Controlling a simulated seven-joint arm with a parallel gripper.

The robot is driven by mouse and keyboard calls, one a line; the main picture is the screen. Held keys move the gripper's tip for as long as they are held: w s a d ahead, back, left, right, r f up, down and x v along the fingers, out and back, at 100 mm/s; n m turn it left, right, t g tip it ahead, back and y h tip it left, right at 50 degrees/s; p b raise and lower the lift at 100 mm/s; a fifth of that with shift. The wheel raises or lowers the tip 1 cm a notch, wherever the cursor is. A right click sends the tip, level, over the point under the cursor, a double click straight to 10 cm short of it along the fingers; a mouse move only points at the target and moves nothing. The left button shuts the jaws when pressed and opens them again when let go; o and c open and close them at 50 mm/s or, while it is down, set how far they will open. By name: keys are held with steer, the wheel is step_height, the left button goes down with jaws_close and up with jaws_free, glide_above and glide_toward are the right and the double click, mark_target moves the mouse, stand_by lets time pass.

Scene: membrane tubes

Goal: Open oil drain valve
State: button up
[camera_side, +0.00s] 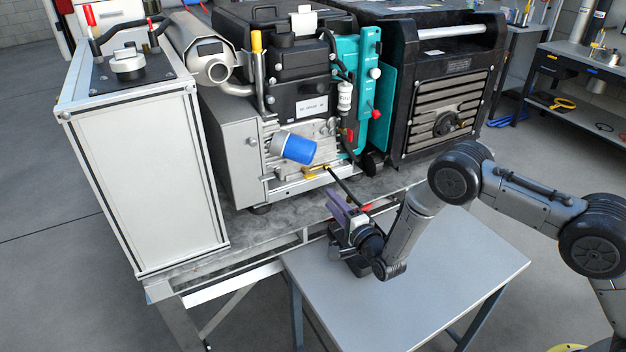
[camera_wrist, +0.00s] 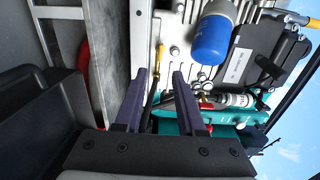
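A yellow, brass-coloured drain fitting (camera_side: 316,172) sits low on the front of the engine, below the blue oil filter (camera_side: 293,147). A black hose or rod (camera_side: 342,184) runs from it toward my gripper (camera_side: 339,202). In the wrist view, the yellow fitting (camera_wrist: 160,52) lies just beyond the fingertips of my gripper (camera_wrist: 160,74). The two purple fingers are apart, and the black hose (camera_wrist: 151,100) shows in the gap between them. I cannot tell whether it touches a finger. The valve's handle cannot be clearly made out.
A teal panel (camera_side: 376,105) and a black generator unit (camera_side: 445,85) stand right of the engine. A tall white box (camera_side: 145,180) stands at left. A bare grey table (camera_side: 440,265) lies below my gripper. A red-marked inline part (camera_wrist: 232,100) shows beside the right finger.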

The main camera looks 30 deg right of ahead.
mark_target(312, 178)
steer(key=w, duration=1.1)
jaws_close()
